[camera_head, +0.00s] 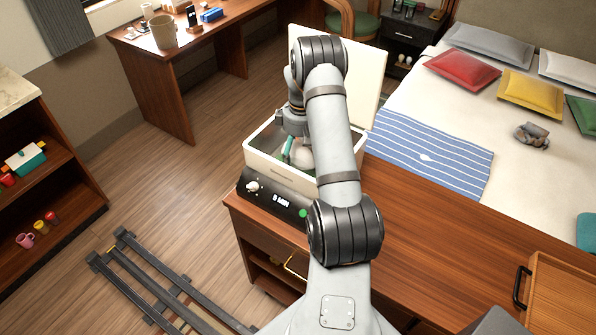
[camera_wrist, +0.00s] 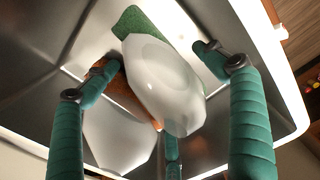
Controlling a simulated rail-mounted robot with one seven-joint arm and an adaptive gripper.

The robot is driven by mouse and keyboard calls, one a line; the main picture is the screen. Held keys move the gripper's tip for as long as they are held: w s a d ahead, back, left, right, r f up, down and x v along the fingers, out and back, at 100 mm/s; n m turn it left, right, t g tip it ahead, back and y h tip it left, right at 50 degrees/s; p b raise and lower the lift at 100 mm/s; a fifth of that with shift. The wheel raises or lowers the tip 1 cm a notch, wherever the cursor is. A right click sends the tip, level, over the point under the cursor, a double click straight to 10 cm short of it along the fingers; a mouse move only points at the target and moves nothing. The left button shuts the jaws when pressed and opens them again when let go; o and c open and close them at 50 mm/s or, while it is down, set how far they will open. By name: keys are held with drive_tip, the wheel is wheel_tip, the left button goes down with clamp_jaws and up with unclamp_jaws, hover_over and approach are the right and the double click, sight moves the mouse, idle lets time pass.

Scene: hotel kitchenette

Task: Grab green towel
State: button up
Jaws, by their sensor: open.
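The green towel (camera_wrist: 141,22) shows in the wrist view as a flat green piece at the top, partly hidden behind a white rounded object (camera_wrist: 165,85). My gripper (camera_wrist: 155,65) is open, with teal fingers reaching down into the open white box (camera_head: 285,172). The white object lies between the fingers, nearer than the towel. I cannot tell whether the fingers touch it. An orange-brown item (camera_wrist: 122,98) and another pale rounded item (camera_wrist: 118,138) lie below and left of it. In the head view my arm hides most of the box's inside.
The box's white lid (camera_head: 362,75) stands open behind it. A black panel (camera_head: 270,202) with a knob and lit display is on its front. A bed with pillows is beyond, and a shelf unit stands left.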

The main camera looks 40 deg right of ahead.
sight(299, 164)
drive_tip(key=f+p, duration=0.1)
drive_tip(key=f, duration=0.3)
drive_tip(key=shift+w+a+f+p, duration=0.15)
drive_tip(key=shift+w+f+p, duration=0.05)
drive_tip(key=shift+f+p, duration=0.2)
drive_tip(key=shift+c, duration=0.4)
drive_tip(key=c, duration=1.1)
drive_tip(key=shift+c, duration=0.5)
